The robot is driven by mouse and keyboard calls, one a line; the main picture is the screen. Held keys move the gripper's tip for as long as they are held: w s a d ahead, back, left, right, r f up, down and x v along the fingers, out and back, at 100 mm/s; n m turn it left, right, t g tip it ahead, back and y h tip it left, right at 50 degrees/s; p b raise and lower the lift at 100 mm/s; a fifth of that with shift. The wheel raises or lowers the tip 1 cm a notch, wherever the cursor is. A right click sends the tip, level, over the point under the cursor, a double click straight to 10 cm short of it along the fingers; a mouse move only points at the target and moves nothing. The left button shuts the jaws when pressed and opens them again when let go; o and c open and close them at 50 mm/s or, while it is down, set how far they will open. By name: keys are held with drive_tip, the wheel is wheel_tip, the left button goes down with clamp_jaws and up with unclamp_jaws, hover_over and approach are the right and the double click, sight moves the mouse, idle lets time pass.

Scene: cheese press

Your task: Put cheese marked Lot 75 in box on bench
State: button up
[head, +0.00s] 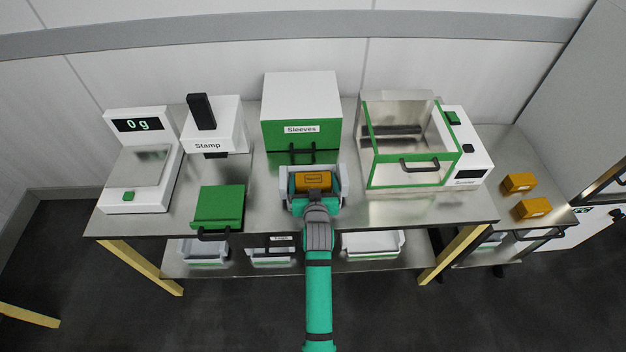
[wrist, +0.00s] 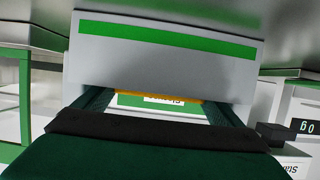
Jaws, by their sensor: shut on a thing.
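My gripper (head: 314,194) is shut on an orange cheese block (head: 313,178) with a small label, too small to read. The cheese is within the outline of an open white box (head: 344,188) on the bench, at its middle front. In the wrist view, the box's near wall (wrist: 165,65), with a green stripe, hides most of the cheese; only a thin orange strip (wrist: 160,95) shows past its rim. I cannot tell whether the cheese touches the box floor. Two more orange blocks (head: 519,183) (head: 533,208) lie on the right side table; their labels are unreadable.
A sleeves dispenser (head: 300,110) stands behind the box. A scale (head: 140,165) reading 0 g, a stamp machine (head: 215,130) and a green-lidded item (head: 218,205) are to the left. A glass-fronted machine (head: 415,160) is close on the right. White trays (head: 372,245) sit on the lower shelf.

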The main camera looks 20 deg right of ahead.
drive_tip(key=o, duration=1.2)
drive_tip(key=shift+r, duration=0.55)
drive_tip(key=v, duration=1.2)
drive_tip(key=s+a+f+n+t+y, duration=0.1)
drive_tip(key=s+a+f, duration=0.3)
drive_tip(key=s, duration=0.5)
drive_tip(key=s+a+f+n+y, duration=0.1)
drive_tip(key=s+a, duration=0.5)
drive_tip(key=s, duration=0.3)
drive_tip(key=shift+n+t+y, duration=0.5)
drive_tip(key=shift+n+y, duration=0.1)
drive_tip(key=shift+y, duration=0.3)
drive_tip(key=s+a+r, duration=0.2)
drive_tip(key=s, duration=0.3)
drive_tip(key=s+a+r, duration=0.1)
drive_tip(key=s+a, duration=0.1)
drive_tip(key=s, duration=0.4)
drive_tip(key=s+a+r, duration=0.2)
drive_tip(key=s, duration=0.3)
drive_tip(key=shift+s+a+r, duration=0.25)
drive_tip(key=shift+a+r, duration=0.05)
drive_tip(key=shift+a, duration=0.1)
